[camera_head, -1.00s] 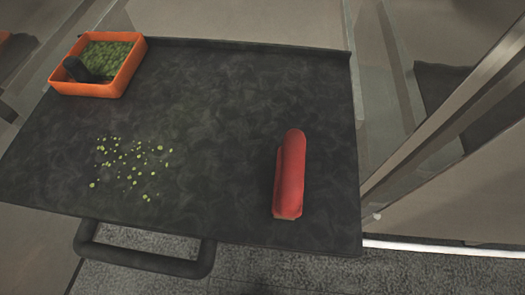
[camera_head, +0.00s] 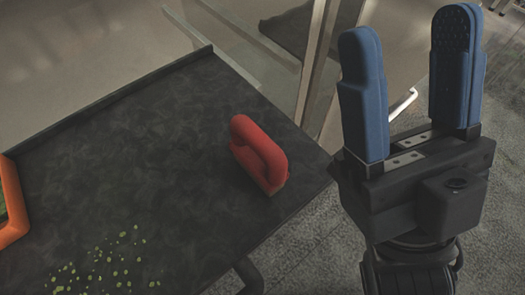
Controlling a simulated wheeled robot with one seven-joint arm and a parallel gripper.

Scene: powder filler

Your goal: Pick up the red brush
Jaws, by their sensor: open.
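The red brush (camera_head: 259,152) rests on the dark table (camera_head: 150,150) near its right edge. It has a looped handle on top, and its underside against the table is hidden. My gripper (camera_head: 408,42) is at the right of the view, with two blue fingers pointing up in the picture. It is open, with a wide empty gap between the fingers. It is to the right of the brush, apart from it and beyond the table's edge in the picture.
Green bits (camera_head: 105,268) are scattered on the table at the lower left. An orange container (camera_head: 14,205) is partly in view at the left edge. A metal-framed glass panel (camera_head: 315,65) stands behind the table. The table between brush and container is clear.

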